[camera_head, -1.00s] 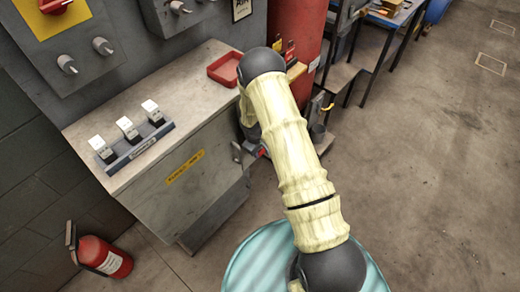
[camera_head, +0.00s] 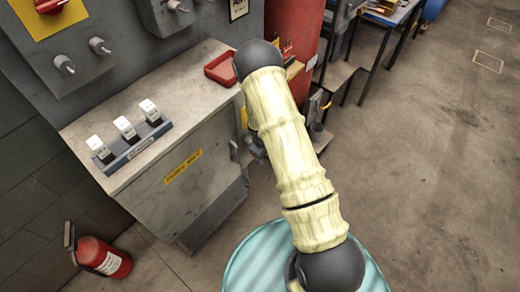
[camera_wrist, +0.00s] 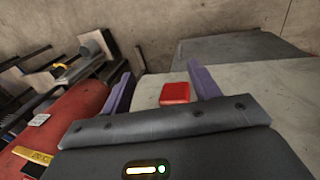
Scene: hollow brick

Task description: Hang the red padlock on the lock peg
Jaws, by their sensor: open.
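My gripper (camera_wrist: 161,70) is open in the wrist view, its two purple fingers apart with nothing seen held between them. A red block-like thing (camera_wrist: 174,92) shows beyond and between the fingers on the pale counter; I cannot tell whether it is the padlock or the red tray. In the head view my arm hides most of the gripper. I cannot make out the red padlock for certain in either view. Small red items (camera_head: 287,50) stand beside the red cylinder, too small to tell. I cannot identify the lock peg for certain; knobs (camera_head: 64,64) project from the wall panel.
A red tray (camera_head: 222,68) lies on the grey cabinet's counter (camera_head: 185,90), near my arm. A rack of white-topped switches (camera_head: 128,135) stands on its near left part. A red cylinder (camera_head: 292,22) stands behind. A fire extinguisher (camera_head: 100,257) is at lower left. The floor at right is clear.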

